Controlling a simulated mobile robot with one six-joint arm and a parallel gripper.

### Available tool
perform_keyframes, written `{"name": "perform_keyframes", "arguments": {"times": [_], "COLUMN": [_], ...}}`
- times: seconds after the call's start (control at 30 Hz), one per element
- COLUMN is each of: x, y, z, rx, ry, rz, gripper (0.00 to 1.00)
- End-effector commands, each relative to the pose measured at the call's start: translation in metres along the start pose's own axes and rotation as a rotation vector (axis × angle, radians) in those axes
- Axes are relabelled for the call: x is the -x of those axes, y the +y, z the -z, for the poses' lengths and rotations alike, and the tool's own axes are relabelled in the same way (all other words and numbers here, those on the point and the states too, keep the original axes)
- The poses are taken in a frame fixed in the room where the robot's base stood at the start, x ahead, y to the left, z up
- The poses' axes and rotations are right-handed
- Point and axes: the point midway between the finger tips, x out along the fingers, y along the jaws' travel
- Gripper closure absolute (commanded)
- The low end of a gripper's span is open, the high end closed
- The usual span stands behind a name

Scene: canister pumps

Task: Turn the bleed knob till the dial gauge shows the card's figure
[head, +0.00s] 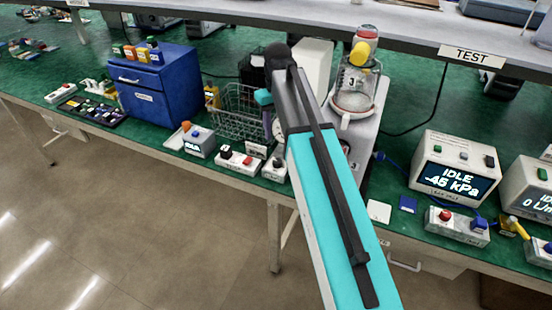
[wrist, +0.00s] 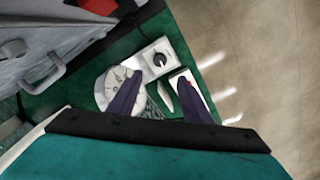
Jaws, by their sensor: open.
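A white box with a black knob (wrist: 160,58), apparently the bleed knob, stands at the bench's front edge; it also shows in the head view (head: 275,166). A round white dial gauge (wrist: 108,88) lies beside it in the wrist view, partly behind one finger; its reading is too small to tell. A small white card (head: 257,150) stands behind the boxes in the head view, its figure unreadable. My gripper (wrist: 158,80) is open and empty, its dark purple fingers apart above the gauge and boxes. In the head view my arm hides most of the gauge.
A switch box (head: 240,160) with red and black buttons stands left of the knob box. A wire basket (head: 238,115) and blue drawer cabinet (head: 160,85) are further left.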

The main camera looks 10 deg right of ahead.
Motion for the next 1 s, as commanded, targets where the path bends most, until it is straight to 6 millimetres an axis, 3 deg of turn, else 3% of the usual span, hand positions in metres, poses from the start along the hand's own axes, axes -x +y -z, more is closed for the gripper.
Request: {"name": "perform_keyframes", "arguments": {"times": [0.27,1.0], "x": [-0.020,-0.097], "y": [-0.001,-0.002], "z": [-0.001,0.000], "rx": [0.001,0.003], "ry": [-0.002,-0.001], "rz": [0.000,0.000], "gripper": [0.55,0.55]}}
